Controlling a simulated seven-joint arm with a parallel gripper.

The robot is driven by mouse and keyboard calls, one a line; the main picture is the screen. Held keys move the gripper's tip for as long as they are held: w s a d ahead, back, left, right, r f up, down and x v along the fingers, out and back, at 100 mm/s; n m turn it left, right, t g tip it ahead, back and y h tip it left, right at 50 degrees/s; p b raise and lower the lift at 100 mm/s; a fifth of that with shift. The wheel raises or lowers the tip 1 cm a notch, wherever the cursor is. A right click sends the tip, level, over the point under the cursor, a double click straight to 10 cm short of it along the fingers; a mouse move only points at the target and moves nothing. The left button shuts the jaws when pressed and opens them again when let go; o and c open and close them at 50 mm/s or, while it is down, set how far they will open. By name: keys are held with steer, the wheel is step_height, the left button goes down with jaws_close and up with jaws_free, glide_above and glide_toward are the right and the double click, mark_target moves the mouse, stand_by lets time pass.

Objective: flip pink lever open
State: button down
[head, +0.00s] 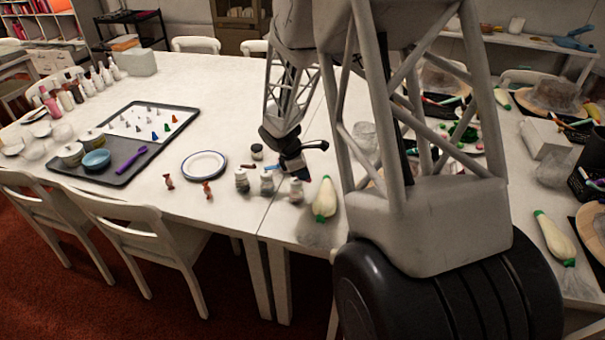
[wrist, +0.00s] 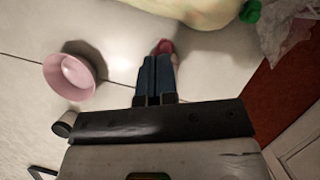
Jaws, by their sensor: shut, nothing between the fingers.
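My gripper (wrist: 156,62) is shut, its two blue fingers side by side with nothing between them. In the head view my gripper (head: 302,174) is low over the table near the small jars. In the wrist view a dark pink piece (wrist: 163,46) shows just past the fingertips, partly hidden by them. I cannot tell whether the fingers touch it, or whether it is the lever. A pale pink round container (wrist: 68,76) stands left of the fingers. No lever shape shows clearly in either view.
Small jars (head: 242,181) stand left of my gripper. A white piping bag (head: 324,200) lies close on its right and shows at the top of the wrist view (wrist: 200,10). A plate (head: 205,153) and a dark tray (head: 112,178) lie further left. The table's front edge is close.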

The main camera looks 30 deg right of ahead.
stand_by(0.3)
steer(key=shift+w, duration=0.15)
stand_by(0.3)
steer(key=shift+w+a, duration=0.15)
steer(key=shift+w, duration=0.45)
steer(key=shift+a, duration=0.1)
steer(key=shift+w+a, duration=0.45)
steer(key=shift+a, duration=0.2)
steer(key=w+a+v, duration=0.1)
steer(key=v, duration=0.9)
steer(key=shift+w+a, duration=0.2)
steer(key=shift+a, duration=0.1)
